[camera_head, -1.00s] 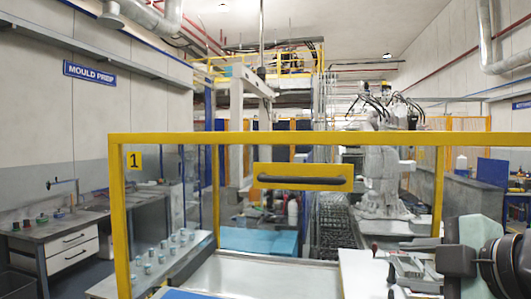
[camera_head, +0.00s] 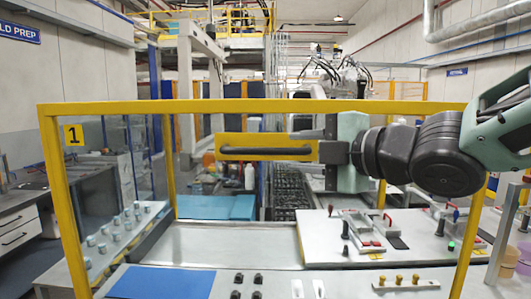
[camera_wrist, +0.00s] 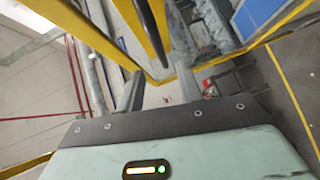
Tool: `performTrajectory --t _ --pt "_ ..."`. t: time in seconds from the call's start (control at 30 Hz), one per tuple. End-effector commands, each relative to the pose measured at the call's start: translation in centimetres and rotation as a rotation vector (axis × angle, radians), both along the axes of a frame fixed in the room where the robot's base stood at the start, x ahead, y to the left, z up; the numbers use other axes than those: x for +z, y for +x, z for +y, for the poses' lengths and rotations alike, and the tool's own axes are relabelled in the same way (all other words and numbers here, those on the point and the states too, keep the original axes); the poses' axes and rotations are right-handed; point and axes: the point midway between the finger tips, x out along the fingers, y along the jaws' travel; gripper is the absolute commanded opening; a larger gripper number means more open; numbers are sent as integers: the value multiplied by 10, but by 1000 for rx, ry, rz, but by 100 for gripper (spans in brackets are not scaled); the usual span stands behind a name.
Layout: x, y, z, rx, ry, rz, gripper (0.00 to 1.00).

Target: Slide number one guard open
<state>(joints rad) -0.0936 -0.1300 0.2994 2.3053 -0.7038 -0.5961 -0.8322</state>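Guard number one is a clear panel in a yellow frame (camera_head: 265,106), with a yellow "1" label (camera_head: 73,135) at its upper left. A black bar handle (camera_head: 266,150) sits on a yellow plate across the guard; it also shows in the wrist view (camera_wrist: 149,30). My gripper (camera_head: 322,150) is at the right end of the handle, partly in front of the plate's right end. In the wrist view my gripper (camera_wrist: 158,90) has its two fingers apart with nothing held between them. The handle lies just past the fingertips; I cannot tell whether they touch it.
Behind the guard are a metal worktop (camera_head: 235,245), a blue mat (camera_head: 160,283) and a fixture plate (camera_head: 400,245) with clamps and knobs. Small cups (camera_head: 115,222) stand on a ledge at the left. A workbench (camera_head: 25,210) stands farther left.

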Motion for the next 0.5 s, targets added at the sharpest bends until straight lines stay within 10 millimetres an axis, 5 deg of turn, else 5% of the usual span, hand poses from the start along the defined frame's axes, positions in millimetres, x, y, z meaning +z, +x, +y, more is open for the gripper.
performTrajectory --t 0.5 --pt "-10 58 56 2 1 3 36"
